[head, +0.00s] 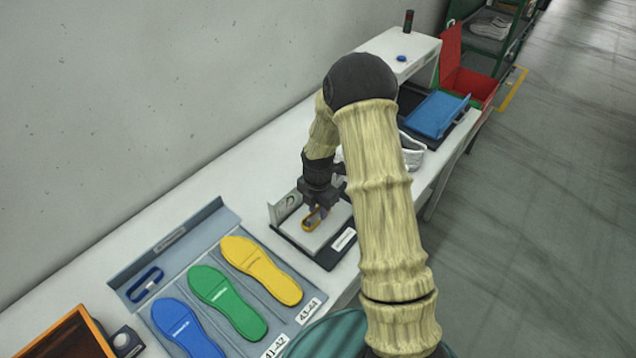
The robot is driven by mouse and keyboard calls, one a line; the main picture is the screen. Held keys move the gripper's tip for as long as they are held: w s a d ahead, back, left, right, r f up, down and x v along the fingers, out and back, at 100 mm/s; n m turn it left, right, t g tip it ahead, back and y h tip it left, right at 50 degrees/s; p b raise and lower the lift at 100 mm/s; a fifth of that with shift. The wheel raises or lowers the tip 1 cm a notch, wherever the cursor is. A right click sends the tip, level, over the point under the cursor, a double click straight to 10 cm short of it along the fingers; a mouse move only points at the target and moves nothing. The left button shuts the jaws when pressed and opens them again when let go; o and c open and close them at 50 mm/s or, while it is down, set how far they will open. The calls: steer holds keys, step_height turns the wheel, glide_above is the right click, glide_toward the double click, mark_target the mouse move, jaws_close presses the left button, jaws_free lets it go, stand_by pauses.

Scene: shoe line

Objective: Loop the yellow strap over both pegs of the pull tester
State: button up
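The pull tester (282,208) is a dark base with a light grey top plate, an upright panel with a round dial at its left end, and a white label on its front. The yellow strap (308,227) shows as a small loop low over the plate. My gripper (316,214) points down over the plate, with its fingertips at the strap. I cannot tell whether the fingers grip it. The pegs cannot be made out. I cannot tell whether the strap is around either peg.
A grey tray (212,228) with blue, green and yellow insoles lies left of the tester. An orange-rimmed box (80,322) is at the lower left. A white shoe (412,152), blue tray (437,113) and red bin (470,83) stand beyond my arm. A wall runs behind the bench.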

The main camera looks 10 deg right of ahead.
step_height(320, 180, up, 13)
steer(key=b, duration=0.2)
steer(key=shift+f, duration=0.2)
stand_by(0.6)
steer(key=s+r+m+t, duration=0.1)
steer(key=s+r+m, duration=0.1)
steer(key=s+m, duration=0.7)
steer(key=s+r+m+t, duration=0.1)
steer(key=s+r+m, duration=0.1)
steer(key=s+m, duration=0.7)
steer(key=m, duration=0.7)
steer(key=shift+s+d+t, duration=0.15)
steer(key=shift+s+t, duration=0.1)
steer(key=shift+t, duration=0.05)
